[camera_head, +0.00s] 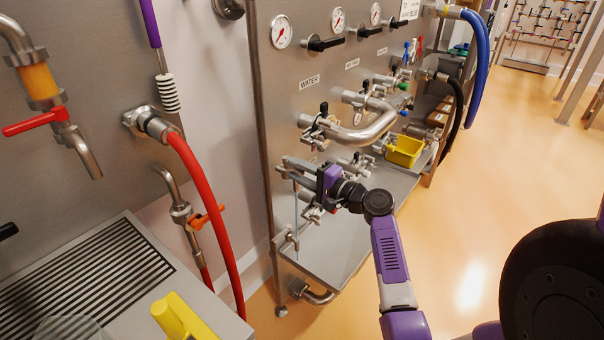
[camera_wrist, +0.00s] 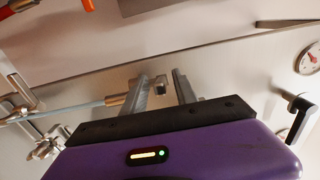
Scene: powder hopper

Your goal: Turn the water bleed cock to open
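The water panel (camera_head: 290,110), marked WATER, stands in the middle of the head view with pipes and valves. My gripper (camera_head: 290,166) reaches in from the right, at the panel's lower left part. In the wrist view my gripper (camera_wrist: 164,80) has its two fingers apart. A small metal piece (camera_wrist: 161,86), perhaps part of the bleed cock, shows between them, and I cannot tell whether it touches a finger. A pale blue tube (camera_wrist: 70,108) with a brass end (camera_wrist: 117,99) runs behind the left finger. My gripper hides the cock in the head view.
A bent steel pipe (camera_head: 365,132) and black-handled valves sit just above my gripper. A yellow bin (camera_head: 404,150) stands on the steel shelf (camera_head: 335,245). A red hose (camera_head: 205,190) hangs at the left. The floor at the right is open.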

